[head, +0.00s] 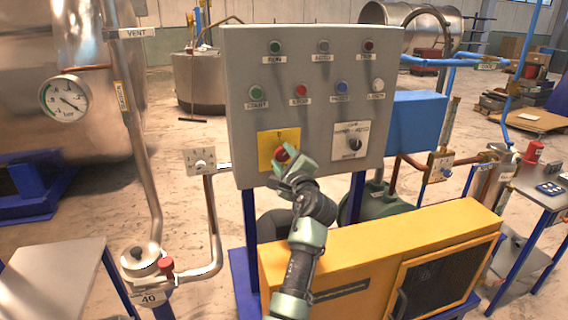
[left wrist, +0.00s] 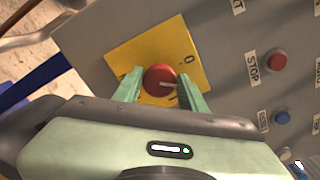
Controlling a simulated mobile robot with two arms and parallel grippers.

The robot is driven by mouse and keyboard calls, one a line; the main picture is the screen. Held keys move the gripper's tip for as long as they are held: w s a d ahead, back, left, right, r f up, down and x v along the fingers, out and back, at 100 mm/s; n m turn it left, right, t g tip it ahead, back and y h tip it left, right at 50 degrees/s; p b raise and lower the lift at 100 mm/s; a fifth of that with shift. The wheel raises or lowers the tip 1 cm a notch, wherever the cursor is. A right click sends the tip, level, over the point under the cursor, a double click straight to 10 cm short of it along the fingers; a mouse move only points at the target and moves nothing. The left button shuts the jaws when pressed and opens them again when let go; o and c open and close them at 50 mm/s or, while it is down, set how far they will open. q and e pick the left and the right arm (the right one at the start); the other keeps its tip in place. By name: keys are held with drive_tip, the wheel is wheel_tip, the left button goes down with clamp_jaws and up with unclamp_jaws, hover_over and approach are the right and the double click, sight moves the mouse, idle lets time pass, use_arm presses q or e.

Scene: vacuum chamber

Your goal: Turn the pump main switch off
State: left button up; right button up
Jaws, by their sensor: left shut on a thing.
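The main switch is a red rotary knob (head: 279,155) on a yellow plate (head: 265,150), low on the left of the grey control panel (head: 310,120). In the left wrist view the red knob (left wrist: 157,80) sits between the fingers, on the yellow plate (left wrist: 125,55) marked "0". A pale line on the knob points right in that view, not at the "0". My left gripper (head: 287,164) is shut on the knob, which it partly hides in the head view. My right gripper is not in view.
A mode selector (head: 353,143) sits right of the switch, with buttons including STOP (head: 300,90) above. A yellow pump housing (head: 380,250) stands below the panel.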

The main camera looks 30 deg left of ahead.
use_arm(q)
drive_tip(key=n+b, duration=0.3)
drive_tip(key=n, duration=0.2)
drive_tip(key=shift+a, duration=0.1)
drive_tip(key=shift+n+b, duration=0.75)
drive_tip(key=shift+n, duration=0.35)
drive_tip(key=shift+r, duration=0.1)
drive_tip(key=o, duration=1.1)
drive_tip(key=shift+o, duration=1.2)
drive_tip(key=shift+f, duration=0.2)
